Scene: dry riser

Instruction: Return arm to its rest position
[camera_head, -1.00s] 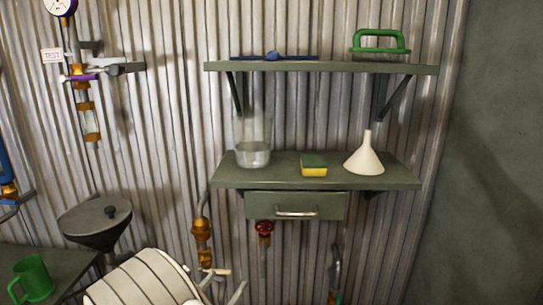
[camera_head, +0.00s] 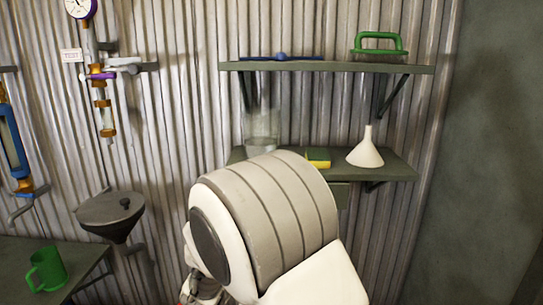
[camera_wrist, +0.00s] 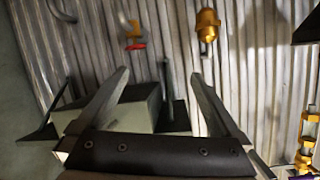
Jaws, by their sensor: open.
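My gripper (camera_wrist: 158,92) shows in the wrist view with its two fingers spread wide apart and nothing between them. It faces the corrugated wall, with a grey box-like piece (camera_wrist: 125,115) behind the left finger. In the head view my arm's white and grey link fills the lower middle, and the gripper's fingers cannot be made out there. The arm hides the drawer front and part of the lower shelf (camera_head: 395,165).
The lower shelf holds a clear container (camera_head: 262,130), a sponge (camera_head: 318,157) and a white funnel (camera_head: 365,150). The upper shelf (camera_head: 330,67) holds a green handled tool (camera_head: 380,43).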

